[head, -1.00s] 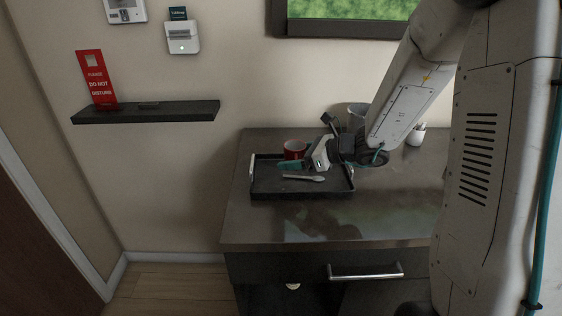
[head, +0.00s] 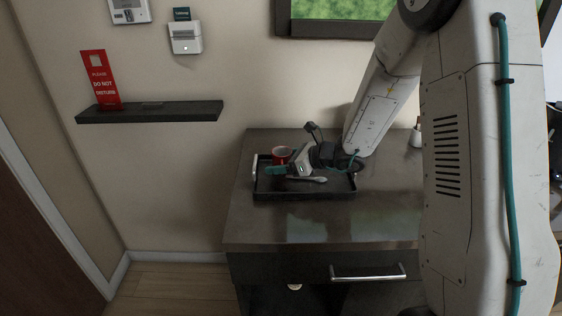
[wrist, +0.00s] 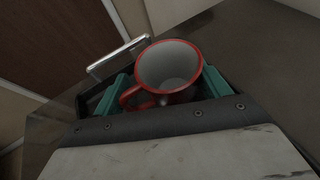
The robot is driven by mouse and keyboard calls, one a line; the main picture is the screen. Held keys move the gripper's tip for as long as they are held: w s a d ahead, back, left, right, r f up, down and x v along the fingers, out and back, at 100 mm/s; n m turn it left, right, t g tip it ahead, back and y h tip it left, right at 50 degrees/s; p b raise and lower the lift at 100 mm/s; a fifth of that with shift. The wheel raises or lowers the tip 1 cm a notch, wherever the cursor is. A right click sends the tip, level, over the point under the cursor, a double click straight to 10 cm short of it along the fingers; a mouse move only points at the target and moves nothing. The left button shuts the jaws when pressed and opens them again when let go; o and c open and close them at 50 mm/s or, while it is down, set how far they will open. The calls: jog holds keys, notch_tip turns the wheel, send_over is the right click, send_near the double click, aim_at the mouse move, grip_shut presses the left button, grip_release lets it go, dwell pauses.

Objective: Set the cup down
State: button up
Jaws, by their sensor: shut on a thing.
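The red cup (head: 281,154) with a pale inside is over the left back part of the black tray (head: 310,193). In the wrist view the cup (wrist: 168,72) is upright, its handle toward the lower left. My gripper (head: 280,168) has its teal fingers on either side of the cup and is shut on it. The fingers also show in the wrist view (wrist: 162,92). The cup's base is hidden, so I cannot tell whether it touches the tray. A pale spoon (head: 308,179) lies in the tray beside my gripper.
The tray stands on a dark vanity top (head: 290,228), which is bare in front of it. A white cup-like holder (head: 416,137) stands at the back right. A wall shelf (head: 150,112) holds a red door sign (head: 100,80).

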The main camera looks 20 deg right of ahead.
jog(key=o, duration=0.7)
jog(key=shift+f, duration=0.1)
jog(key=shift+o, duration=0.2)
